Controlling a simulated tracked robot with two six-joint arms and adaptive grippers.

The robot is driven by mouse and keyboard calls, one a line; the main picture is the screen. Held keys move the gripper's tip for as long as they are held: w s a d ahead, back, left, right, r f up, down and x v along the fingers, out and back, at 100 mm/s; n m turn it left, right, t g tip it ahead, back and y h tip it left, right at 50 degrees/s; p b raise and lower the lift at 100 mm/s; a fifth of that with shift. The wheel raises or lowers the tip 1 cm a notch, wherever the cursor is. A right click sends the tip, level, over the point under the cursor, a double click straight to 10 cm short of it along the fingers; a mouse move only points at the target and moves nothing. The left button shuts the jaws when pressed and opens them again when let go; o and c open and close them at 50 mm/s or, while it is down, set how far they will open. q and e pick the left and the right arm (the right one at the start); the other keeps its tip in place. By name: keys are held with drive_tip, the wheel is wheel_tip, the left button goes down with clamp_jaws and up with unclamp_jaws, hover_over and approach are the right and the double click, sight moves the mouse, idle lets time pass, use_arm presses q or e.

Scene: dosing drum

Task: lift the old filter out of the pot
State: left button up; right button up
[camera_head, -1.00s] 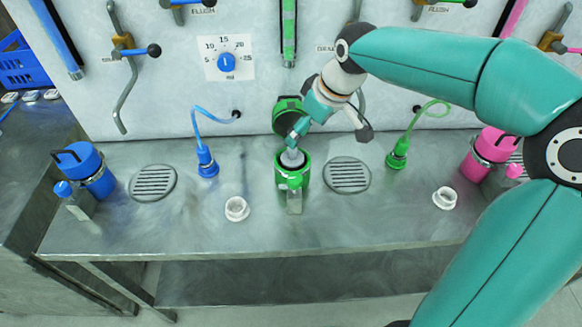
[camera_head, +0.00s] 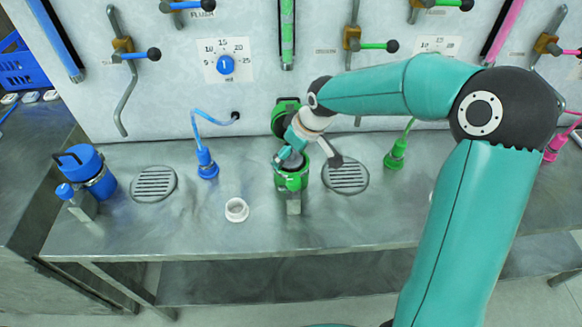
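The green pot (camera_head: 292,182) stands on the metal bench at the middle, with its green lid (camera_head: 286,109) open behind it. My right gripper (camera_head: 288,161) is tilted down at the pot's mouth, with its fingertips at or inside the rim. The gripper hides most of the opening, so I cannot make out the old filter or whether the fingers are closed on it. A small bottle-like piece (camera_head: 293,205) is at the pot's front. My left gripper is not in view.
A white ring-shaped part (camera_head: 237,209) lies front left of the pot. Drain grates (camera_head: 153,184) (camera_head: 345,175) flank it. A blue hose nozzle (camera_head: 207,163), a green nozzle (camera_head: 396,154) and a closed blue pot (camera_head: 88,170) stand nearby. My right arm covers the bench's right side.

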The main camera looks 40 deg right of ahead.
drive_tip(key=c, duration=1.6)
drive_tip(key=shift+r, duration=0.1)
